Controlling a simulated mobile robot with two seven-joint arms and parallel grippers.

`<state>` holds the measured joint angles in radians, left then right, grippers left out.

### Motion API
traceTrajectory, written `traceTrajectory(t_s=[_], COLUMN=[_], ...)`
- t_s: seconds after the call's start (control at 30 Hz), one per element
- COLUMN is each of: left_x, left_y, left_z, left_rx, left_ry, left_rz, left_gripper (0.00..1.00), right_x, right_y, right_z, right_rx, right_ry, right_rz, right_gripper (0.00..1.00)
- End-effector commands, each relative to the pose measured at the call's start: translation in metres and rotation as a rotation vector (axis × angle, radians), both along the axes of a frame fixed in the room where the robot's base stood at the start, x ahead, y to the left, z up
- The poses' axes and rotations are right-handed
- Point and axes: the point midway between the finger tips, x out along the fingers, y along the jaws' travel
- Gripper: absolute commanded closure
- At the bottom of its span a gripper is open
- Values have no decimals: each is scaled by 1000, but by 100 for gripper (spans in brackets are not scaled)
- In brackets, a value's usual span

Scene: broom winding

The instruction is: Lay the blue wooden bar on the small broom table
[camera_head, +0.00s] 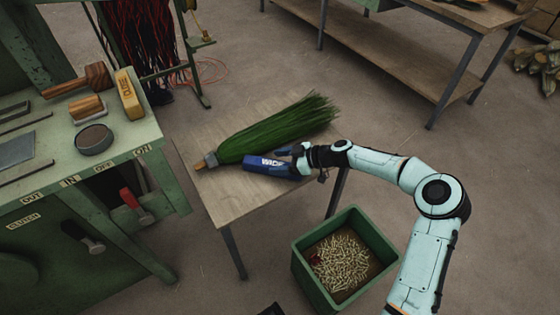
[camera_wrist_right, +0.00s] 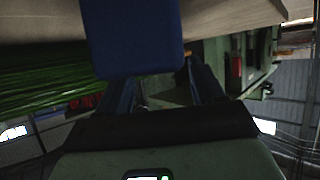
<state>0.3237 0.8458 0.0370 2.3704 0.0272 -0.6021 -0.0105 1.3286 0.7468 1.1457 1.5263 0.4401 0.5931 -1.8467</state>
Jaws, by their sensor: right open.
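The blue wooden bar (camera_head: 266,164) with white lettering lies on the small broom table (camera_head: 240,200), close along the near side of the green broom (camera_head: 275,132). My right gripper (camera_head: 299,160) is at the bar's right end, with its jaws open. In the right wrist view the bar's blue end (camera_wrist_right: 135,38) is large and close, in front of one of the two fingers of my right gripper (camera_wrist_right: 163,80). I cannot tell whether the fingers touch the bar. My left gripper is not in view.
A green bin (camera_head: 345,262) of pale pellets stands on the floor at the table's near right. A green machine bench (camera_head: 145,145) with a wooden mallet (camera_head: 85,80) and a yellow block (camera_head: 130,95) stands at left. A long workbench (camera_head: 400,62) is behind. The table's front part is bare.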

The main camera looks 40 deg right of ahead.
Motion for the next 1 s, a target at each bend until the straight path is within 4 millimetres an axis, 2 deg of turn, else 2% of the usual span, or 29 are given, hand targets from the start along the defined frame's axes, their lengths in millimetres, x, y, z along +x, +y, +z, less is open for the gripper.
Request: traceTrajectory(t_s=[0.17, 0.6, 0.8, 1.0], left_x=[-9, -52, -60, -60], left_y=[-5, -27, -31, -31], left_z=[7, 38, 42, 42], left_rx=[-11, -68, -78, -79], left_ry=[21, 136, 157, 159], left_rz=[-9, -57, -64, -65], left_gripper=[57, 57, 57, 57], right_x=[-12, -73, -84, -86], right_y=[-10, -57, -65, -66], right_z=[9, 48, 53, 53], right_rx=[0, -1, 1, 1], right_ry=[0, -1, -2, -1], right_rz=[-3, -3, 1, 0], right_gripper=[32, 32, 32, 32])
